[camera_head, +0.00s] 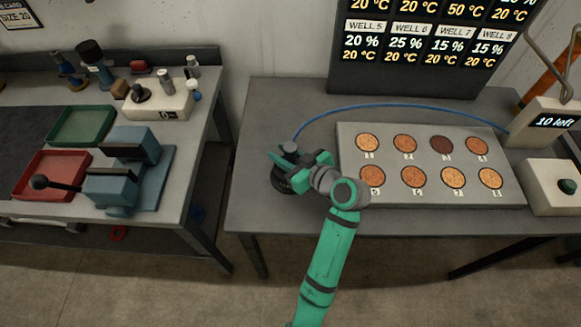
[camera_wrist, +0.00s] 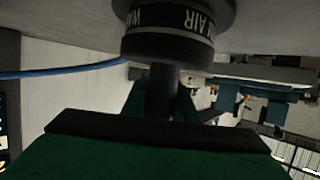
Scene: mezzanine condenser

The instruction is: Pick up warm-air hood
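The warm-air hood (camera_wrist: 178,38) is a dark, round body with a light-lettered band and a narrower dark stem. In the head view the hood (camera_head: 290,147) stands at the left end of the right bench, partly hidden by my gripper. A blue hose runs from it. My gripper (camera_head: 292,165) has green fingers and reaches in from the right at the hood. In the wrist view my gripper (camera_wrist: 162,105) has one finger on each side of the stem. I cannot tell whether the fingers press on it.
The blue hose (camera_head: 400,106) arcs behind a plate (camera_head: 350,145) of numbered wells on the right bench. A counter box (camera_head: 545,122) and a button box (camera_head: 552,190) stand at right. The left bench holds green (camera_head: 56,138) and red (camera_head: 22,189) trays.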

